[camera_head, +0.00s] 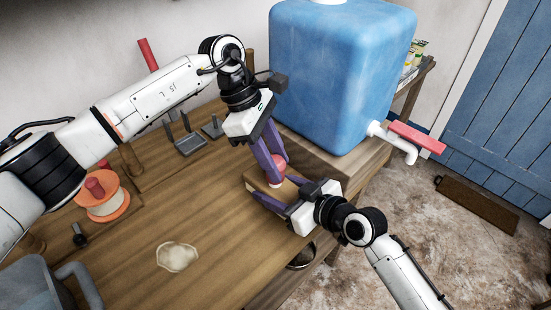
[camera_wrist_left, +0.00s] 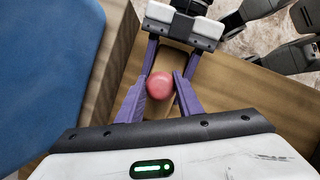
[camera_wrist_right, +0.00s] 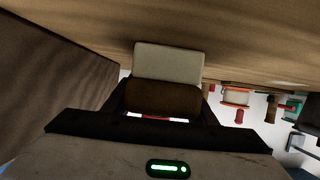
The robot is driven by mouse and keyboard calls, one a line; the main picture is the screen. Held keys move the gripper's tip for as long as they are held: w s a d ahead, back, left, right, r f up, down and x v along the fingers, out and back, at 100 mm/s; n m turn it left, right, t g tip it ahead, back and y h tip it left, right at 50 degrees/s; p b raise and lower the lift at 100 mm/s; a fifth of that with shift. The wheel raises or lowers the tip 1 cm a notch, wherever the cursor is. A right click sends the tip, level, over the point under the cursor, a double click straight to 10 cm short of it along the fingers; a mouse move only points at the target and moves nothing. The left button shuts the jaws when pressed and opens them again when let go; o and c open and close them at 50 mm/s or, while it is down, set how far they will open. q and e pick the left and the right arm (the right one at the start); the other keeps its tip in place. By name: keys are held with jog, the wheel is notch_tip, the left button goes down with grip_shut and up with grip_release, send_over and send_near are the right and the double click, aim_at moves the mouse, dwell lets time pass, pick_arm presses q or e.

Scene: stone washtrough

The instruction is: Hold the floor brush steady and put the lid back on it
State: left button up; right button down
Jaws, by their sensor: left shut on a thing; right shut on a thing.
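A round pink-red piece (camera_head: 277,163), which I take for the lid, sits between the fingertips of my left gripper (camera_head: 275,168). It also shows in the left wrist view (camera_wrist_left: 160,85). My right gripper (camera_head: 276,193) is shut just below it, around a brown body (camera_wrist_right: 162,97) that I take for the floor brush. A pale block (camera_wrist_right: 168,62) shows beyond the brown body in the right wrist view. The two grippers nearly meet near the table's right edge. Whether the pink piece touches the brown body is hidden.
A big blue tank (camera_head: 340,70) with a white tap and red bar (camera_head: 418,138) stands behind. On the wooden table (camera_head: 215,215) are an orange-rimmed spool (camera_head: 104,204), a pale irregular patch (camera_head: 177,257) and a grey jug (camera_head: 35,290). The table's middle is mostly clear.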

pick_arm(q)
jog(key=m+g, duration=0.1)
jog(key=m, duration=0.2)
jog(key=m+g+y, duration=0.1)
jog(key=m, duration=0.2)
jog(key=shift+d+m+y, duration=0.1)
jog(key=shift+m+y, duration=0.2)
jog(key=shift+m+g+y, duration=0.4)
jog(key=shift+m, duration=0.9)
jog(key=o, duration=1)
jog(key=shift+r, duration=0.1)
jog(key=shift+r, duration=2.2)
jog(key=shift+c, duration=0.3)
